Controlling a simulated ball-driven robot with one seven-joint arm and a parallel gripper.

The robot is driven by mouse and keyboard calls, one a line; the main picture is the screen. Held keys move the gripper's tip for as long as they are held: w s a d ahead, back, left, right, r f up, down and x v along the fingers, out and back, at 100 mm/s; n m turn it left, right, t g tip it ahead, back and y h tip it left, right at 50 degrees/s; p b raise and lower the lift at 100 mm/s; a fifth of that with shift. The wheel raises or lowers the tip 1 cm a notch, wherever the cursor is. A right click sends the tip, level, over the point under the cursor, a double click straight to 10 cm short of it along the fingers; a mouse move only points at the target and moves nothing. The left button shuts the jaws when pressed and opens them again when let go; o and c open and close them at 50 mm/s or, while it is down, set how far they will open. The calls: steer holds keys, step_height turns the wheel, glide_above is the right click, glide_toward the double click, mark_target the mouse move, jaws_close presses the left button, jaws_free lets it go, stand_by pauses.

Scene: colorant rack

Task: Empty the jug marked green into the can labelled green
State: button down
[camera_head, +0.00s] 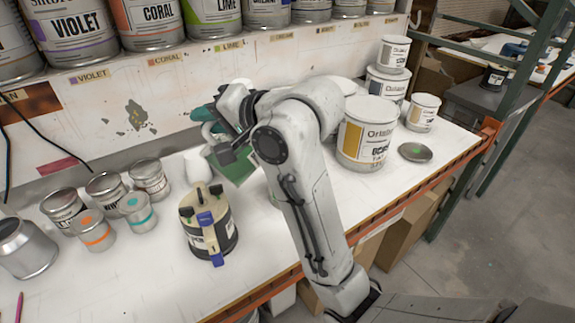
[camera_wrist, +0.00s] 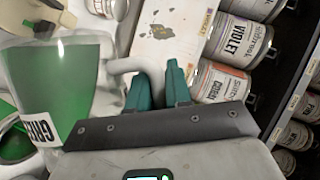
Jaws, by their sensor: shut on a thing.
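My gripper (camera_head: 206,118), with teal fingers, is shut on the handle of the jug marked green (camera_head: 234,166), above the bench left of my forearm. In the wrist view the teal fingertips (camera_wrist: 160,86) close around the pale handle. The translucent jug (camera_wrist: 72,80) holds green liquid and bears a partly visible "GREEN" label. In the head view the jug looks tilted, and my arm hides part of it. An open round container with green inside (camera_wrist: 14,146) shows at the wrist view's lower left edge; I cannot read a label on it.
A large Ortolan can (camera_head: 366,142) and a loose lid (camera_head: 415,152) with a green dot stand right of my arm. A dark-banded container (camera_head: 209,238), several small tins (camera_head: 93,232) and a metal vessel (camera_head: 26,250) occupy the left. Labelled cans (camera_head: 78,28) line the shelf behind.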

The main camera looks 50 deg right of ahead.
steer(key=shift+s+d+r+m+b, duration=0.1)
steer(key=shift+d+r+m+b, duration=0.2)
steer(key=shift+d+m+b, duration=0.35)
stand_by(3.9)
steer(key=shift+s+d+f+m+y+p, duration=0.1)
steer(key=shift+d+f+y+p, duration=0.1)
steer(key=shift+d, duration=0.25)
steer(key=shift+w+d+f+m+y+p, duration=0.15)
steer(key=shift+d+p, duration=0.1)
steer(key=shift+d, duration=0.25)
steer(key=shift+s+d+f+m+y+p, duration=0.1)
steer(key=shift+s+d+y+p, duration=0.1)
steer(key=shift+d, duration=0.25)
stand_by(2.2)
